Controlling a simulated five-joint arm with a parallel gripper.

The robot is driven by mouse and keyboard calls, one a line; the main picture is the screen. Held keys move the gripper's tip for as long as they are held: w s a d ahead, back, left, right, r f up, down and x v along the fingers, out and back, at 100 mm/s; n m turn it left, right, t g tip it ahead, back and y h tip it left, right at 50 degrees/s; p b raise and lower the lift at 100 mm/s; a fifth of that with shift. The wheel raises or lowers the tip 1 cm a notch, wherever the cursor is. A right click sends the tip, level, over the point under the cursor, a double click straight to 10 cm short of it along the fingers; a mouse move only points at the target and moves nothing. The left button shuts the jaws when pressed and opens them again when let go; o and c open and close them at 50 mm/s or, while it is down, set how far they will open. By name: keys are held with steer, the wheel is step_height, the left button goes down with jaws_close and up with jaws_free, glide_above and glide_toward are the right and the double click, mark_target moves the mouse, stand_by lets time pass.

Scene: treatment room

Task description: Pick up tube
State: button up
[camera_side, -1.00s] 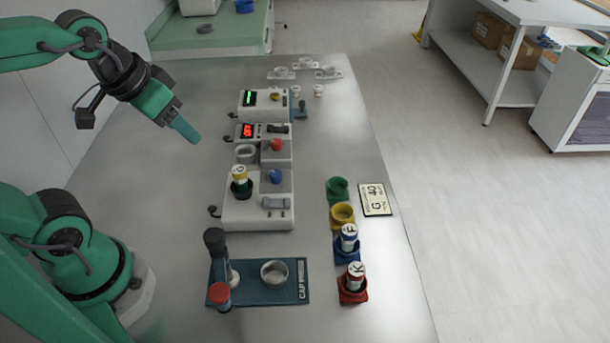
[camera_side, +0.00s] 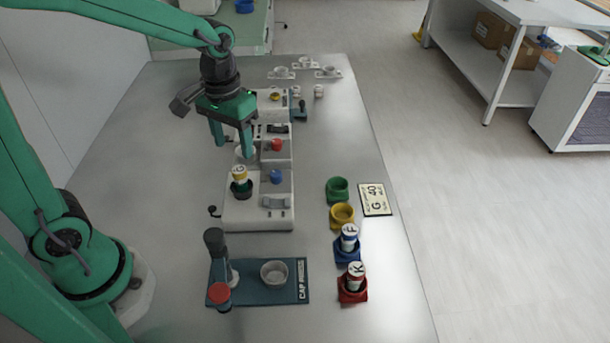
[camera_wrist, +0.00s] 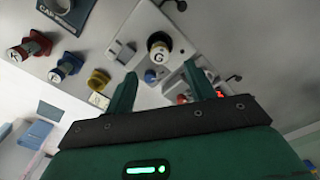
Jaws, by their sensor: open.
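A tube (camera_side: 239,175) with a yellow band and a white cap lettered G stands upright in a dark round socket on a white device (camera_side: 255,215). In the wrist view the G tube (camera_wrist: 157,54) shows ahead of and between my fingers. My gripper (camera_side: 231,147) is open and empty, fingers pointing down, above and slightly behind the G tube, apart from it; it fills the lower wrist view (camera_wrist: 160,77). A tube lettered F (camera_side: 348,237) stands in a blue holder (camera_side: 347,257). A tube lettered K (camera_side: 355,275) stands in a red holder (camera_side: 352,296).
Green (camera_side: 337,188) and yellow (camera_side: 342,214) holders look empty. A card reading G 40 (camera_side: 375,200) lies beside them. A blue cap press (camera_side: 290,290) with a lever and cup is in front. Devices with displays extend behind the socket.

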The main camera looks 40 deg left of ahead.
mark_target(239, 169)
steer(key=shift+w+f, duration=0.2)
steer(key=shift+f, duration=0.1)
steer(key=shift+f, duration=0.1)
steer(key=shift+f, duration=1.2)
steer(key=shift+f, duration=0.1)
steer(key=shift+f, duration=2.5)
steer(key=c, duration=1.1)
steer(key=shift+r, duration=0.2)
